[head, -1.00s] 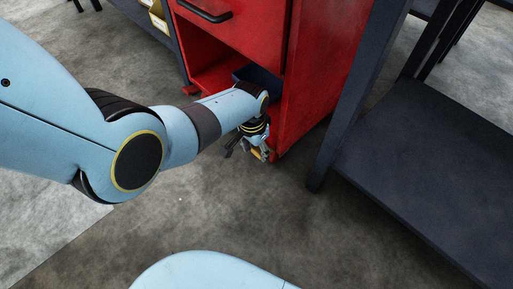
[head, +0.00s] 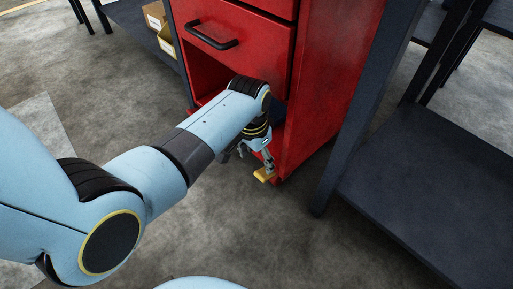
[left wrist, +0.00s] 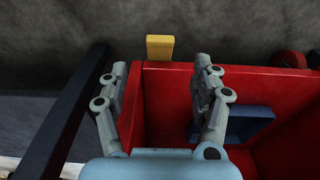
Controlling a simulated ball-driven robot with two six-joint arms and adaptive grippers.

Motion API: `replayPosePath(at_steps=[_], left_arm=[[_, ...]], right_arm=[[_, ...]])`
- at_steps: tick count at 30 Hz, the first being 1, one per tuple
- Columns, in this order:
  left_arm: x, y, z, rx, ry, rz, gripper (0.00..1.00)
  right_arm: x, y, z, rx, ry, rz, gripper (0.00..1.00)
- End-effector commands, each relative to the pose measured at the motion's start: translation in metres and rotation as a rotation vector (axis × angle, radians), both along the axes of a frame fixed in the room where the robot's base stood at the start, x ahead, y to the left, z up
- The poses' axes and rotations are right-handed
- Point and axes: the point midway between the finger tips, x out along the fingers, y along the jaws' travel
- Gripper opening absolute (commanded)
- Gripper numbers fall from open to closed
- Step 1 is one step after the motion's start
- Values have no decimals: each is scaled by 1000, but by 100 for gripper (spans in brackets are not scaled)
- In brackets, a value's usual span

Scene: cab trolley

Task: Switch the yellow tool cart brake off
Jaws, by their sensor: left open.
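The tool cart (head: 325,75) is red, with a black-handled drawer and an open lower bay. Its yellow brake tab (head: 264,175) sticks out low at the front corner by the floor. The tab also shows in the left wrist view (left wrist: 160,47), beyond the fingertips. My left gripper (head: 256,154) is open and points down just above the tab. In the left wrist view the two fingers (left wrist: 161,66) stand apart, with the tab in line with the gap between them. I cannot tell whether a finger touches the tab. My right gripper is out of view.
A dark bench with a low shelf (head: 430,185) stands close to the right of the cart, its leg near the cart's corner. A dark blue box (left wrist: 245,122) lies inside the bay. The floor in front is clear.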

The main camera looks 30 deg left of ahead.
Motion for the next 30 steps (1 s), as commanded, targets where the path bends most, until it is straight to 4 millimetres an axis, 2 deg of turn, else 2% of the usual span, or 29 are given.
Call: replayPosePath(at_steps=[3, 9, 25, 28, 30], left_arm=[[-2, 1, 20, 0, -1, 0, 65], [-4, 2, 37, 0, 0, -1, 65], [-5, 1, 39, 0, 1, -1, 65], [-9, 2, 47, 1, 3, -1, 65], [-17, 4, 62, 5, 9, -1, 65]], right_arm=[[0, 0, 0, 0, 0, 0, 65], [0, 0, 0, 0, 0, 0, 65], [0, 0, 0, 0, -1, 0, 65], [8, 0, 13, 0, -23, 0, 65], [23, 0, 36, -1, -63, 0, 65]])
